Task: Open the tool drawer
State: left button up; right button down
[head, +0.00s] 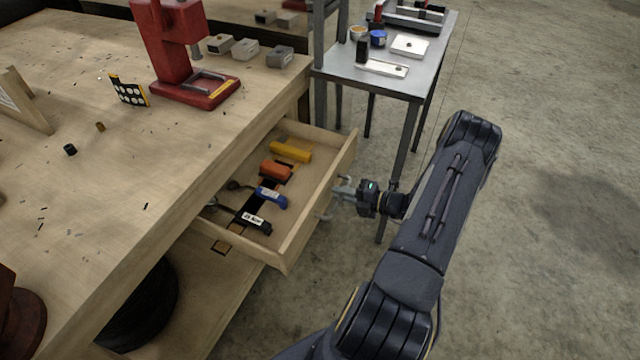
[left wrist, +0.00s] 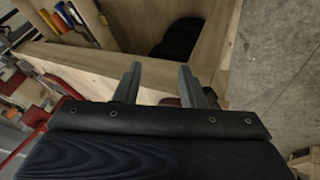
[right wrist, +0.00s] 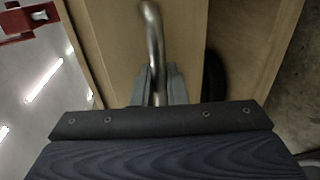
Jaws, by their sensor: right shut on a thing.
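The tool drawer (head: 320,195) is pulled out from under the wooden workbench, and several tools with yellow, orange, blue and black handles lie inside it. My right gripper (head: 345,189) is at the drawer's front, shut on the metal drawer handle (right wrist: 153,40), which runs between its fingers in the right wrist view. The drawer front (right wrist: 185,40) is behind the handle there. My left gripper (left wrist: 158,85) shows only in the left wrist view, with its fingers apart and nothing between them.
The workbench (head: 90,110) carries a red press (head: 180,60) and small grey blocks. A metal side table (head: 400,80) with small parts stands behind the drawer. A dark tyre-like object (head: 145,310) is below the bench. The concrete floor at right is clear.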

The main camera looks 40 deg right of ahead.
jog(key=shift+f+v, duration=0.2)
jog(key=shift+v, duration=0.65)
jog(key=shift+f+v, duration=0.15)
jog(key=shift+v, duration=0.75)
jog(key=shift+f+v, duration=0.2)
jog(key=shift+v, duration=0.65)
jog(key=shift+s+d, duration=0.1)
jog(key=c, duration=1.5)
grip_release()
jog(key=shift+c, duration=0.2)
jog(key=v, duration=0.7)
jog(key=shift+s+d+b, duration=0.15)
jog(key=shift+s+b, duration=0.15)
jog(key=shift+r, duration=0.1)
